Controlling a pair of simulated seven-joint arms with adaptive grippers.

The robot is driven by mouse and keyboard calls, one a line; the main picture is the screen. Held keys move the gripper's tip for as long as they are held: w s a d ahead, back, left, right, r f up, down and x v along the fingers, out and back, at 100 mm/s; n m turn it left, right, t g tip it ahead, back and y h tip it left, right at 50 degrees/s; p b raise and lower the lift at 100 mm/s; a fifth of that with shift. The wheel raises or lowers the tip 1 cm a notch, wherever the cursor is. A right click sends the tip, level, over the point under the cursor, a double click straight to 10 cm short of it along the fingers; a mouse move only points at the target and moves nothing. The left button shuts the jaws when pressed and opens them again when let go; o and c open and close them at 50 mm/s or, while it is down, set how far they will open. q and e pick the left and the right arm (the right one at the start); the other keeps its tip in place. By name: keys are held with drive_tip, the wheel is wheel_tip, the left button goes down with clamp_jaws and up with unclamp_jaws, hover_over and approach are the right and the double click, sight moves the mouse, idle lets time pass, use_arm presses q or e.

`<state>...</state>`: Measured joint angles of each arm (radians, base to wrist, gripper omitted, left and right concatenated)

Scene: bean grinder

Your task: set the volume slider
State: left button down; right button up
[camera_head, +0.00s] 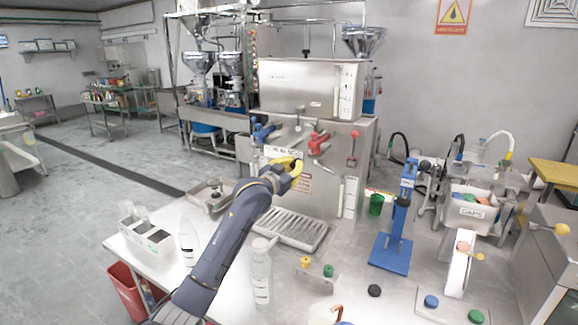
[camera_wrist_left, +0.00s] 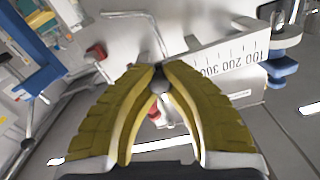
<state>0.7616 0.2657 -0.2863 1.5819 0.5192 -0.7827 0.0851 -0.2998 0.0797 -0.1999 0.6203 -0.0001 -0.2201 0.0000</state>
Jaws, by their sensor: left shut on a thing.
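My left gripper (camera_head: 297,174) has yellow fingers and is at the front of the steel machine (camera_head: 325,190). In the left wrist view its fingertips (camera_wrist_left: 158,76) are closed together on a small dark grey knob (camera_wrist_left: 159,84), which is mostly hidden between them. A white volume scale (camera_wrist_left: 228,60) marked 100, 200 and 300 appears upside down beside the fingertips. In the head view a white marked plate (camera_head: 279,152) sits just above the gripper; its markings are too small to read. My right gripper is not in view.
A blue valve handle (camera_head: 264,131) and a red one (camera_head: 318,142) stick out above the gripper. A red-knobbed lever (camera_head: 353,146) is to the right. Below is a drip tray (camera_head: 290,228). Clear bottles (camera_head: 261,272) and a blue stand (camera_head: 392,254) stand on the table.

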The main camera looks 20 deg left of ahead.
use_arm(q)
drive_tip(key=shift+d+r, duration=0.1)
drive_tip(key=shift+d, duration=0.1)
drive_tip(key=c, duration=1.5)
unclamp_jaws()
drive_tip(key=shift+d, duration=0.1)
drive_tip(key=o, duration=0.3)
drive_tip(key=shift+s, duration=0.15)
drive_tip(key=v, duration=1.2)
